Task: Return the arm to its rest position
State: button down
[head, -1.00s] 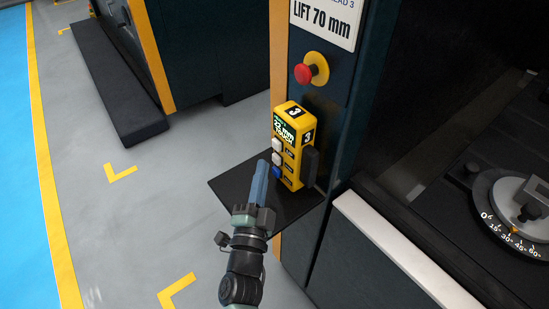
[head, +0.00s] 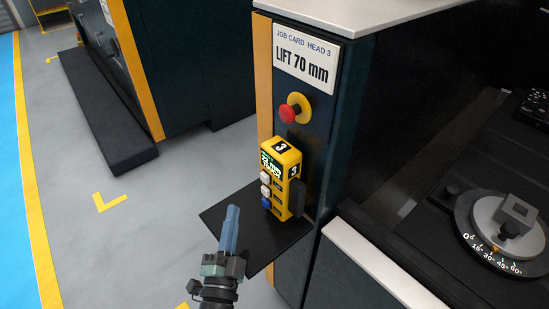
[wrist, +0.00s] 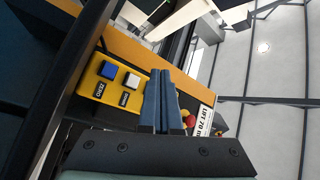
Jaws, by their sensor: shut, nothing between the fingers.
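My gripper (head: 230,232) is in the lower middle of the head view, its blue fingers shut together and empty. It is over the left part of a black shelf (head: 262,250), left of and apart from a yellow control box (head: 283,178). The box stands upright on the shelf, marked 3, with a small display and white and blue buttons. In the wrist view the shut fingers (wrist: 162,100) point up the picture, and the box's face (wrist: 110,85) with a blue and a white button shows left of them.
A red stop button (head: 288,113) and a job card (head: 305,58) reading LIFT 70 mm are on the dark cabinet above the box. A machine with a graduated dial (head: 495,245) is at the right. A black step (head: 105,115) lies at the left, with open grey floor before it.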

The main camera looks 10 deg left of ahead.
jog(key=w+d+r+n+t+y+p, duration=0.15)
jog(key=r+n, duration=0.25)
jog(key=r, duration=1.2)
jog(key=w+d+r+n+t+y, duration=0.1)
jog(key=w+r+n+t+y, duration=0.15)
jog(key=r, duration=1.35)
jog(key=s+d+r+n+t+h, duration=0.1)
jog(key=s+d+r, duration=0.3)
jog(key=r, duration=0.4)
jog(key=s+d+r+n+t+h+p, duration=0.1)
jog(key=s+d+r+h, duration=0.2)
jog(key=r, duration=0.6)
jog(key=s+d+r+n+t+h+p, duration=0.1)
jog(key=s+d+r+n+h, duration=0.1)
jog(key=s+d+r, duration=0.5)
jog(key=shift+r, duration=0.7)
